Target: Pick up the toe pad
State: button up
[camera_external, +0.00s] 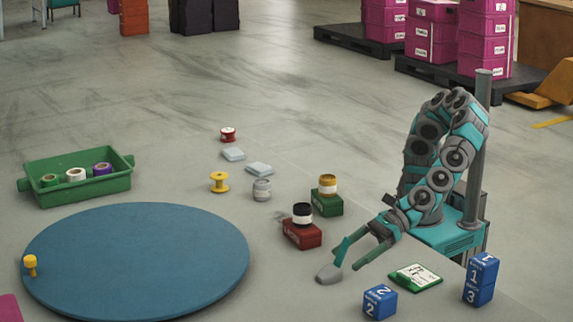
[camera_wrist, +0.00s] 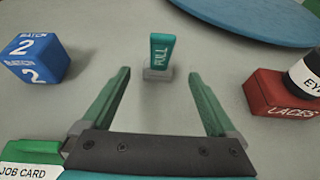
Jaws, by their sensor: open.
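A grey piece with an upright teal tab marked PULL, which I take to be the toe pad (camera_wrist: 158,74), stands on the floor-coloured surface. In the wrist view it is just beyond my fingertips, centred between them. In the external view the grey base of the toe pad (camera_external: 328,274) shows beside the fingers, and its tab partly overlaps them. My gripper (camera_external: 347,260) is open, low over the surface, with nothing held. Its two green fingers also show in the wrist view (camera_wrist: 160,77), spread apart. I cannot tell whether a finger touches the pad.
Blue batch cubes (camera_external: 379,302) and a green-edged job card (camera_external: 415,277) lie near my gripper. A red laces box (camera_external: 302,235) with a jar on it stands to the left. A large round blue mat (camera_external: 135,255) and a green crate (camera_external: 80,190) are farther left.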

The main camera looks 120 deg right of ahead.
aim_at(338, 265)
jog(key=shift+x, duration=2.25)
jog(key=shift+a, duration=0.15)
jog(key=c, duration=1.4)
